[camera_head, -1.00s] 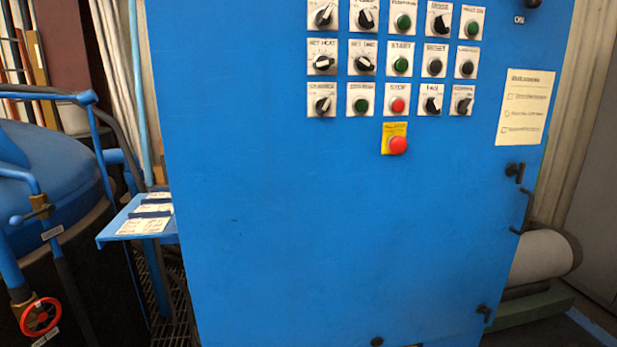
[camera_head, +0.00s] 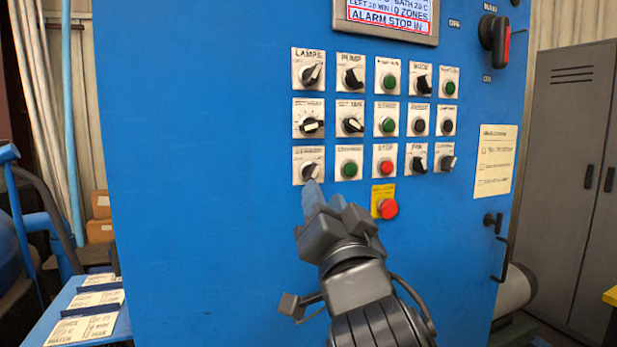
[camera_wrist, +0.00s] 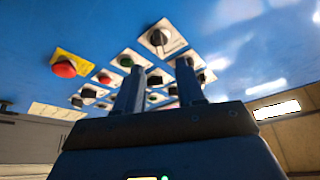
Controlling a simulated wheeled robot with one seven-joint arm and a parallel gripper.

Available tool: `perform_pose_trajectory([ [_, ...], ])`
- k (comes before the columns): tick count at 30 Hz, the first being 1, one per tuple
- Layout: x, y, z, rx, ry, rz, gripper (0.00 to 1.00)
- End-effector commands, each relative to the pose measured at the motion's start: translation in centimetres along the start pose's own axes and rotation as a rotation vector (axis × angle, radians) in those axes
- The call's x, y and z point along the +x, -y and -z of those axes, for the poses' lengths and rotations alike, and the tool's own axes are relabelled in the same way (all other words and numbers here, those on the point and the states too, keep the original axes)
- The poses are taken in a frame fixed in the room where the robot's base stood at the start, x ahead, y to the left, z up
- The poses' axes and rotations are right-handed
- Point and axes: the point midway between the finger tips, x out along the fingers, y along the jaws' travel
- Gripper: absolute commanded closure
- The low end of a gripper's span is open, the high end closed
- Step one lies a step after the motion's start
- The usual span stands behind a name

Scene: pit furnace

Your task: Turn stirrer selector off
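The stirrer selector (camera_head: 311,171) is the bottom-left control on the blue cabinet, a dark knob with a pale pointer on a white plate. Its small label is blurred. The pointer is tilted up to the right. In the wrist view the same knob (camera_wrist: 160,38) shows beyond my fingertips, near the top middle. My gripper (camera_head: 314,192) is just below the selector's plate in the head view and appears apart from the knob. In the wrist view my gripper (camera_wrist: 160,78) has its two fingers spread with an empty gap between them.
A green button (camera_head: 349,169) and red stop button (camera_head: 386,167) are to the right of the selector. A red emergency button (camera_head: 388,208) on a yellow plate is close to my gripper's right. More knobs and buttons are above. The cabinet face (camera_head: 200,230) at left is bare.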

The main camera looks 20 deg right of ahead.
Motion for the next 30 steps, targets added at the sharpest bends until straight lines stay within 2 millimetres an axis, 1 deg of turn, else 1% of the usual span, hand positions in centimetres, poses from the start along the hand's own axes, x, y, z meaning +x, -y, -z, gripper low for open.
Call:
perform_pose_trajectory([
  [9, 4.8, 0.1, 0.3, -0.002, -0.001, 0.0, 0.62],
  [13, 6.2, 0.1, 0.1, -0.001, 0.001, 0.0, 0.62],
  [18, 7.1, 0.0, 0.0, -0.001, 0.001, 0.0, 0.62],
  [25, 7.1, 0.0, 0.0, -0.001, 0.001, 0.001, 0.62],
  [26, 7.1, 0.0, 0.0, -0.001, 0.001, 0.001, 0.63],
  [30, 7.1, 0.0, 0.0, -0.001, 0.001, 0.001, 0.76],
])
